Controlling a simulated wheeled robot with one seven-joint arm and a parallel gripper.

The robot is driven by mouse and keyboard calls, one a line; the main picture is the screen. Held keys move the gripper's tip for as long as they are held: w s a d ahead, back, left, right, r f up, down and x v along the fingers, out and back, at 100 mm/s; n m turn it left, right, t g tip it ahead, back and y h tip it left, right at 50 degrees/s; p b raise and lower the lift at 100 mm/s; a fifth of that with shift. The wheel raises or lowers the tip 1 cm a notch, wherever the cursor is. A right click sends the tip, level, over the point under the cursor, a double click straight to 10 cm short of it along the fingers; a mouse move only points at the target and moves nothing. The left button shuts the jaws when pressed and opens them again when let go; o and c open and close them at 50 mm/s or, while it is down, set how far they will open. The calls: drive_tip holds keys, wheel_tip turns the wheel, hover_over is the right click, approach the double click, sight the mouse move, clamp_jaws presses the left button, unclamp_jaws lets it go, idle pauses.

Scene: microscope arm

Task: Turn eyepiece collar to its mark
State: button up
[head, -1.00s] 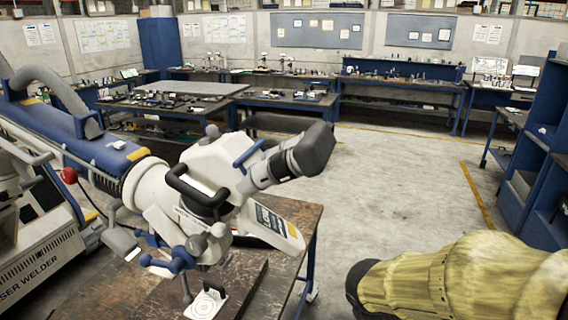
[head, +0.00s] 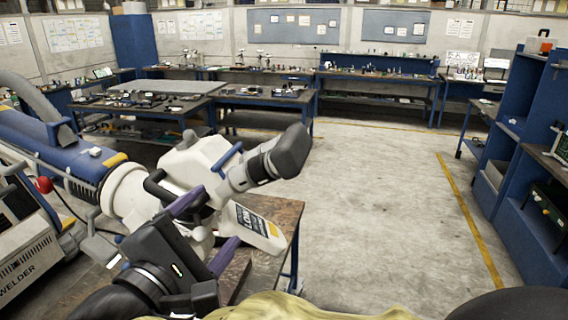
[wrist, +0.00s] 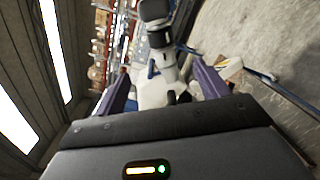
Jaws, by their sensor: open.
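The microscope head (head: 205,157) is white with blue and black handles, above a worn brown bench. Its eyepiece tube points up and right and ends in a dark grey cup (head: 290,150). The eyepiece collar (head: 260,167) appears to be the dark ring below the cup; its mark cannot be made out. My gripper (head: 218,216) has two purple fingers, open and empty. It overlaps the lower part of the microscope head in the head view, below and left of the collar. In the wrist view the eyepiece (wrist: 160,39) lies beyond the open fingers (wrist: 161,82), with a gap visible.
A blue arm (head: 62,148) and a welder cabinet (head: 32,245) stand at the left. The worn bench (head: 284,222) lies under the microscope. The floor (head: 370,200) to its right is clear. Blue shelving (head: 515,165) stands at the far right, with workbenches at the back.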

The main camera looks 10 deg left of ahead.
sight(256, 177)
drive_tip(key=shift+w, duration=0.25)
drive_tip(key=w+d+p, duration=0.1)
drive_tip(key=w+p, duration=0.1)
drive_tip(key=w, duration=0.3)
drive_tip(key=w+d+p, duration=0.1)
drive_tip(key=w+p, duration=0.1)
drive_tip(key=w, duration=0.4)
drive_tip(key=w+d+p, duration=0.1)
drive_tip(key=w+p, duration=0.2)
drive_tip(key=w, duration=0.3)
drive_tip(key=shift+d, duration=0.1)
drive_tip(key=shift+s, duration=0.15)
drive_tip(key=c, duration=0.9)
drive_tip(key=shift+c, duration=0.2)
